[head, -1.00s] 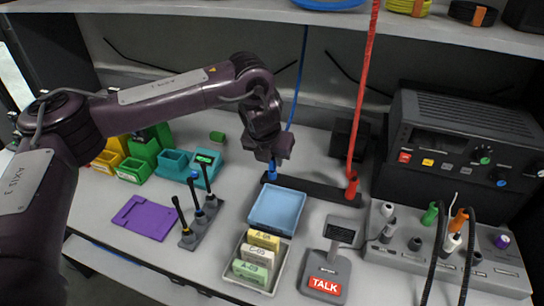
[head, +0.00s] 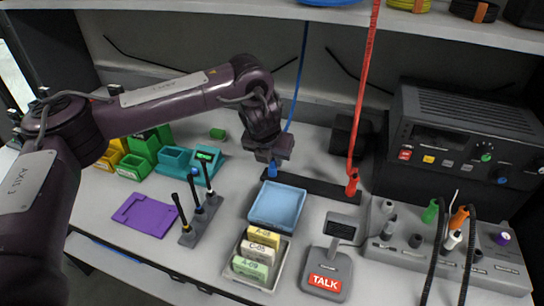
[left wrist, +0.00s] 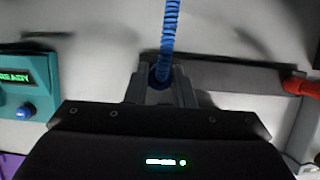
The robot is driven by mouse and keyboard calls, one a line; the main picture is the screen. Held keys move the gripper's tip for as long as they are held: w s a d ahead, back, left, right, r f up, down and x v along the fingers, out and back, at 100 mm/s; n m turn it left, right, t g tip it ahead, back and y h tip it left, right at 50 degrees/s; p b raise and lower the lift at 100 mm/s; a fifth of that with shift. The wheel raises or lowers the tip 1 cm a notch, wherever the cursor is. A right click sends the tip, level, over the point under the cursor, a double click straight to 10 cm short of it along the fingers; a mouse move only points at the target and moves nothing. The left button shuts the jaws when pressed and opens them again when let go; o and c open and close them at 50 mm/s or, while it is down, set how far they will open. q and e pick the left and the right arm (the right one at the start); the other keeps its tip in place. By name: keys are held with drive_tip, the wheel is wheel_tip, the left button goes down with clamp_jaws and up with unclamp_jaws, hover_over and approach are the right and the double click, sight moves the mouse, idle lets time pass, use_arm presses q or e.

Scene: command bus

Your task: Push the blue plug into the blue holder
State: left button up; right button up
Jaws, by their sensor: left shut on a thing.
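My left gripper (head: 273,158) points down over the left end of a dark strip (head: 318,187) on the bench. It is shut on the blue plug (head: 272,170), which shows as a short blue piece below the fingers. In the left wrist view the plug (left wrist: 159,76) sits between the two grey fingers, with the coiled blue cord (left wrist: 170,28) rising from it. The blue holder cannot be made out; the gripper and plug cover the strip's left end. I cannot tell how deep the plug sits. My right gripper is not in view.
A red plug (head: 352,184) on a red cord stands at the strip's right end. A blue tray (head: 277,206) lies just in front of the strip. A teal box with a lit display (head: 206,157) stands to the left. A black radio (head: 465,140) stands at the right.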

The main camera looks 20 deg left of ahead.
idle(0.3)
use_arm(q)
drive_tip(key=o, duration=0.9)
drive_tip(key=shift+r+p, duration=1.2)
drive_tip(key=shift+r, duration=0.2)
wheel_tip(320, 180, up, 3)
drive_tip(key=shift+f+p, duration=0.1)
drive_tip(key=shift+p, duration=1.1)
drive_tip(key=shift+r+p, duration=0.9)
drive_tip(key=shift+r, duration=0.3)
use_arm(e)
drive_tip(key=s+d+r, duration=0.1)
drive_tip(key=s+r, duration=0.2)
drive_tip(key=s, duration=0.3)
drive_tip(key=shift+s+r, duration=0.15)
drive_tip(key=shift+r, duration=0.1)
